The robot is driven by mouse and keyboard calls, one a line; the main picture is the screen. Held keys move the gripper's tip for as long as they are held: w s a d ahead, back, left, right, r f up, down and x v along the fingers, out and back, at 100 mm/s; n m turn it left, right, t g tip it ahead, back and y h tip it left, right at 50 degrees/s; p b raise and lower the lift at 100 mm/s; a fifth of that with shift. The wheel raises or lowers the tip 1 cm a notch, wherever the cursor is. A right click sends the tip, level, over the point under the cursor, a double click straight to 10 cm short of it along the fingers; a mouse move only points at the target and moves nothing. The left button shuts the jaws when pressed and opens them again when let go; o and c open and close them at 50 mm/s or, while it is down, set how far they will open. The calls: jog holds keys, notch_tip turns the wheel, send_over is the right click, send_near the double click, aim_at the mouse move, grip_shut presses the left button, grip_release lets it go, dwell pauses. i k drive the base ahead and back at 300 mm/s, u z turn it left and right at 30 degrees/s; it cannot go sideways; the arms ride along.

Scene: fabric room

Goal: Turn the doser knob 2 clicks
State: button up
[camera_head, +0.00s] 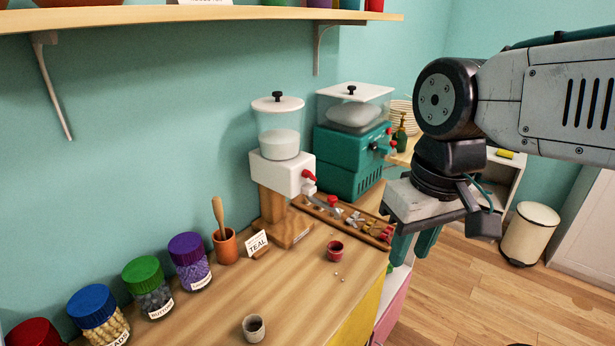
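A white doser (283,173) with a clear hopper of white powder (279,143) stands on a wooden post and base at the back of the counter. Its red knob (308,175) sticks out from the right side of the white body. A card reading TEAL (257,243) stands in front of its base. My gripper (414,250) hangs to the right of the doser, past the counter's right edge, with its teal fingers pointing down. The fingers look apart with nothing between them. My gripper is well clear of the knob.
A teal machine (350,160) with red knobs stands behind the doser. A wooden tray (372,232) of small items, a red cup (335,251) and a grey cup (254,328) are on the counter. Lidded jars (190,262) line the left. A shelf (190,14) hangs above.

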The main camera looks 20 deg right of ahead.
aim_at(306, 174)
jog(key=u, duration=1.3)
jog(key=k, duration=1.1)
jog(key=z, duration=1.45)
jog(key=i, duration=0.5)
jog(key=u, duration=0.05)
